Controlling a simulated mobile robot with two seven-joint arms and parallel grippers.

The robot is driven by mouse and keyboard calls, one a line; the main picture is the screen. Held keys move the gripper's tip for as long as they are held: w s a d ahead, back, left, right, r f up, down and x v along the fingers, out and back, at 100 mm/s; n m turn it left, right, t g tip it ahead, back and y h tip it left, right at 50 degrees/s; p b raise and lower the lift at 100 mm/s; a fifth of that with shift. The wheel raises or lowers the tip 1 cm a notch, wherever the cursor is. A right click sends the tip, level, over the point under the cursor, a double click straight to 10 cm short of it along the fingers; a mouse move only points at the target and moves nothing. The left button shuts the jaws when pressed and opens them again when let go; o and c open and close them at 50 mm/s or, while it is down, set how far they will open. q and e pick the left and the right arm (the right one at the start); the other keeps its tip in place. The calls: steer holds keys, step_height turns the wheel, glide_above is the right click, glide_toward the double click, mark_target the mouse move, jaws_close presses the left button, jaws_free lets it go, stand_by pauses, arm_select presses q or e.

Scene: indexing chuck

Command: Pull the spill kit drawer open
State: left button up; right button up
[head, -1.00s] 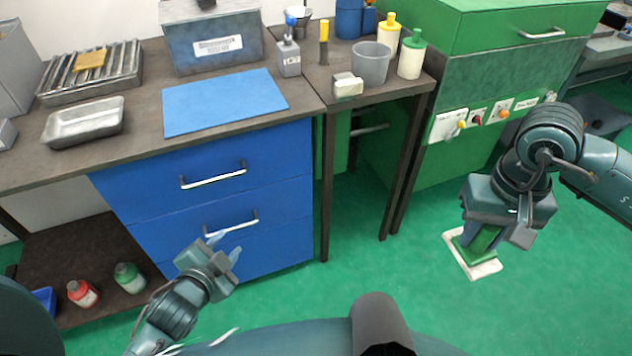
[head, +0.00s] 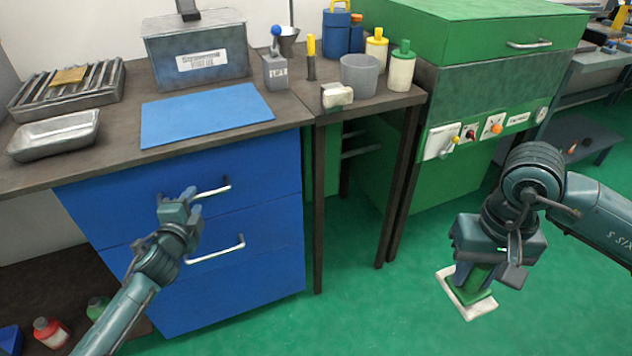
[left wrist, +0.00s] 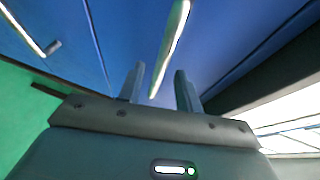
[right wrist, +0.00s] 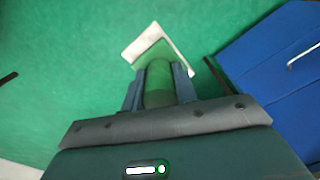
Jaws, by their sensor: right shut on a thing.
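A blue drawer unit has an upper drawer (head: 255,170) and a lower drawer (head: 265,255), both shut. No label tells which is the spill kit drawer. The upper bar handle (head: 211,191) is at my left gripper (head: 180,198); the lower handle (head: 216,250) is free. In the left wrist view, the left fingers (left wrist: 158,88) are apart, with the upper handle (left wrist: 171,45) lined up between their tips. I cannot tell whether they touch it. My right gripper (right wrist: 158,85) is shut on a green-handled block with a white base (right wrist: 159,88), held over the floor; it also shows in the head view (head: 467,306).
A blue mat (head: 205,120), a metal tray (head: 55,135) and a grey box (head: 197,50) are on the worktop. A small table with a grey cup (head: 359,75) stands beside it, then a green cabinet (head: 470,90). The green floor (head: 370,300) before the drawers is clear.

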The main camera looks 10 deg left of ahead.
arm_select(q)
steer(key=shift+x, duration=1.5)
jaws_close()
